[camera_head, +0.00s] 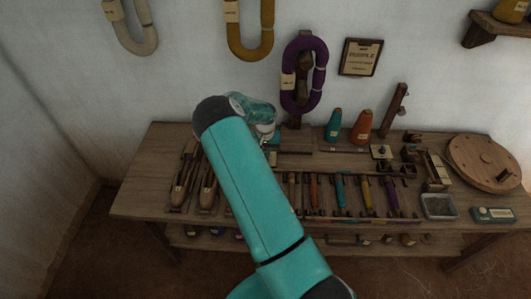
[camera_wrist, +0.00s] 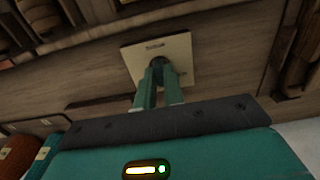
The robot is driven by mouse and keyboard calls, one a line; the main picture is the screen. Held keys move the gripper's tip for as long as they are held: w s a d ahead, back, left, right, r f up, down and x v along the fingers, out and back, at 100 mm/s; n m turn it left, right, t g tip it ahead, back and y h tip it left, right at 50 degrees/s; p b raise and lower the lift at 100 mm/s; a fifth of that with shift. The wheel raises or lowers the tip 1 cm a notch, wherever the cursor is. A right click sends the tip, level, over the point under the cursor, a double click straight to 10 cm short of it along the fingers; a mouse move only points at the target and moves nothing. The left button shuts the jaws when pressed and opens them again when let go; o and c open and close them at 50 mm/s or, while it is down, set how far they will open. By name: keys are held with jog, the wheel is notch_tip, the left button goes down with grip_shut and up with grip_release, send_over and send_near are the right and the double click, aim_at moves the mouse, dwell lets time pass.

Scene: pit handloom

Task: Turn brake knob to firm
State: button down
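In the wrist view a square cream plate (camera_wrist: 183,48) with a small dark label lies on the wooden bench top. The dark brake knob (camera_wrist: 160,62) is at its middle, mostly hidden by my fingers. My gripper (camera_wrist: 159,68) reaches down to the plate, its two teal fingers close together with their tips at the knob, one on each side. They look shut on it. The knob's setting cannot be read. In the head view my gripper end (camera_head: 268,132) is over the back of the bench, and my arm hides much of that spot.
A teal cone (camera_head: 333,124) and an orange cone (camera_head: 361,127) stand to the right of my gripper. A purple yarn hank (camera_head: 317,75) hangs close behind. Several coloured tools lie in front. A round wooden disc (camera_head: 480,160) sits at the bench's right end.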

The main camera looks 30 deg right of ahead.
jog(key=shift+m, duration=0.4)
jog(key=m, duration=0.5)
jog(key=shift+m, duration=0.3)
jog(key=m, duration=0.5)
jog(key=shift+m, duration=0.3)
jog(key=c, duration=1.5)
grip_release()
notch_tip(320, 180, up, 14)
